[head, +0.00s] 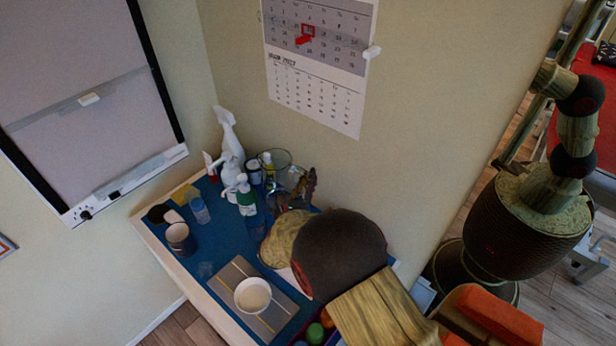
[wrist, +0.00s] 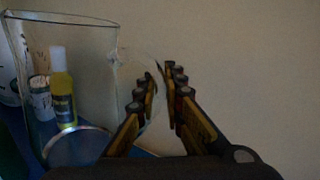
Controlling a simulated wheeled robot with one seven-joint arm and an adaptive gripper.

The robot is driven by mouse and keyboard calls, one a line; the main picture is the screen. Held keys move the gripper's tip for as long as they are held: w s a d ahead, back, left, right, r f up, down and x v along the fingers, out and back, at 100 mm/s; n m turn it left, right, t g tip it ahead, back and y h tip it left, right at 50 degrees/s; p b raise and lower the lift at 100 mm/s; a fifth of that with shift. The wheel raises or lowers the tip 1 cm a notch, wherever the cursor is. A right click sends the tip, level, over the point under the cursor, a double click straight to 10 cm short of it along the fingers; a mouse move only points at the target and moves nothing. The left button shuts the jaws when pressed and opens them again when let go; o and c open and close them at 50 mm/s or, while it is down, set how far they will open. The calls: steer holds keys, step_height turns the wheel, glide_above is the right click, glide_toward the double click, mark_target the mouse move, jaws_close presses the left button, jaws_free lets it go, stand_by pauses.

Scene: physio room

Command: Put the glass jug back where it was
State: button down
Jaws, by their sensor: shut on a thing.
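The clear glass jug (wrist: 82,146) fills the left of the wrist view, upright, with its handle towards my gripper. It also shows in the head view (head: 283,160) at the back of the blue-topped table, by the wall. My gripper (wrist: 166,82) is shut on the jug's handle; in the head view its fingers (head: 303,186) are at the jug's right side, partly hidden by my arm. I cannot tell whether the jug's base touches the table.
The table (head: 222,246) holds a white spray bottle (head: 230,150), a white pump bottle (head: 246,199), a dark mug (head: 179,239) and a bowl (head: 253,295) on a grey striped mat (head: 228,283). A yellow bottle (wrist: 62,88) shows through the jug. Blue tabletop is clear left of my arm.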

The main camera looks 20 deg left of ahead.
steer(key=c, duration=2.3)
jaws_free()
steer(key=shift+c, duration=0.2)
steer(key=o, duration=0.4)
steer(key=shift+c, duration=0.2)
steer(key=shift+o, duration=0.4)
steer(key=shift+s, duration=0.1)
steer(key=s+d+p, duration=0.1)
steer(key=s+p, duration=0.1)
steer(key=s, duration=1)
steer(key=shift+d+p, duration=0.2)
steer(key=shift+p, duration=0.15)
steer(key=shift+w, duration=0.1)
